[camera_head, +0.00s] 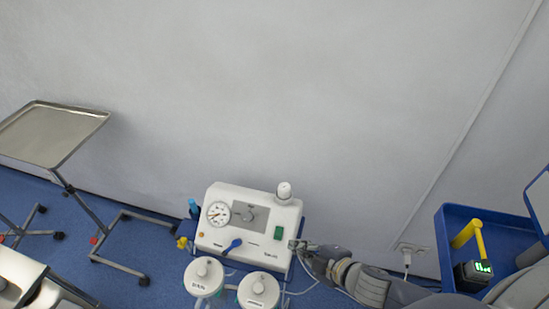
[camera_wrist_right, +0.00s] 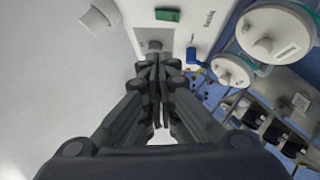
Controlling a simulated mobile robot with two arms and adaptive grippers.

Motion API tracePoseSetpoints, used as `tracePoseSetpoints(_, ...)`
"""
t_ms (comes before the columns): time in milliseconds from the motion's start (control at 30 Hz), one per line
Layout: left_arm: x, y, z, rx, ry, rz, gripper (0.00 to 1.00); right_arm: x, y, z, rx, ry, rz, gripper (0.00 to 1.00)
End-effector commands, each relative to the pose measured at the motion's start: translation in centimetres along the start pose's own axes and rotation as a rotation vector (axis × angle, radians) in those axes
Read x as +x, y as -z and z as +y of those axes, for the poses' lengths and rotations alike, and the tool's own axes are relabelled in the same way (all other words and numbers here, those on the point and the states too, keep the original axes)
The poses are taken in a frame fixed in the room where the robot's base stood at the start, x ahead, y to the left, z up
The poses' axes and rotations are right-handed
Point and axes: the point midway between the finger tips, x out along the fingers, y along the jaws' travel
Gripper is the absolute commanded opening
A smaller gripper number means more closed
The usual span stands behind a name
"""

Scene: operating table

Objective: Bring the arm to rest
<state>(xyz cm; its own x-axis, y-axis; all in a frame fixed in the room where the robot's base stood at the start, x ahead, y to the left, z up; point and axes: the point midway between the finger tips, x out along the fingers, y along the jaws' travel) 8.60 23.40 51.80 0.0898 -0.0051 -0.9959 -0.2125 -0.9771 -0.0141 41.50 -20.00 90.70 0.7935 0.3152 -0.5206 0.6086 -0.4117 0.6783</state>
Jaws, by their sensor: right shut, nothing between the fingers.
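My right gripper (camera_head: 299,245) is shut and empty, with its fingertips at the right front edge of a white suction machine (camera_head: 222,247). In the right wrist view the shut fingers (camera_wrist_right: 153,62) point at a small grey fitting (camera_wrist_right: 152,46) on the machine, close to or touching it; I cannot tell which. My right arm comes in from the lower right. My left gripper is not in view.
Two lidded canisters (camera_head: 203,276) (camera_head: 258,290) hang in front of the machine. A blue cart (camera_head: 451,233) with a yellow-handled device (camera_head: 469,236) stands at right. A steel tray stand (camera_head: 48,135) is at left. Cables run near the wall outlet. The wall above is clear.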

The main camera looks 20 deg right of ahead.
Motion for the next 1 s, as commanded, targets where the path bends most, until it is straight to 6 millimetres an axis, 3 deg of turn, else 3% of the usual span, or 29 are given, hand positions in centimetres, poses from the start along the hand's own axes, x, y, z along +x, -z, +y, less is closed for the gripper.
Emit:
tracePoseSetpoints(133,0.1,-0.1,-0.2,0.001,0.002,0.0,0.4,0.1,-0.2,-0.1,0.003,0.0,-0.004,0.0)
tracePoseSetpoints(200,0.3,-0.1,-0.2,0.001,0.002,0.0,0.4,0.6,-1.3,-0.7,0.019,0.003,-0.023,0.0)
tracePoseSetpoints(267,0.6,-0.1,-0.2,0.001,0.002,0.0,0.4,1.4,-3.2,-1.6,0.046,0.007,-0.057,0.0)
tracePoseSetpoints(367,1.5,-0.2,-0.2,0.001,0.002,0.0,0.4,3.1,-7.9,-4.4,0.124,0.022,-0.145,0.0)
tracePoseSetpoints(500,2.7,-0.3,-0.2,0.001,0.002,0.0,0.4,4.9,-15.8,-10.6,0.282,0.056,-0.302,0.0)
tracePoseSetpoints(567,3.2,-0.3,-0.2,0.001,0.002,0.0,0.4,5.2,-18.8,-13.7,0.353,0.074,-0.367,0.0)
tracePoseSetpoints(700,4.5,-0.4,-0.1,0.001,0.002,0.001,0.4,4.8,-24.4,-22.3,0.525,0.125,-0.521,0.0)
tracePoseSetpoints(833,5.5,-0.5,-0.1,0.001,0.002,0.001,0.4,3.2,-27.5,-31.5,0.688,0.186,-0.66,0.0)
tracePoseSetpoints(1000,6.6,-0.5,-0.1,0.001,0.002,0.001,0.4,0.2,-28.1,-42.2,0.864,0.267,-0.81,0.0)
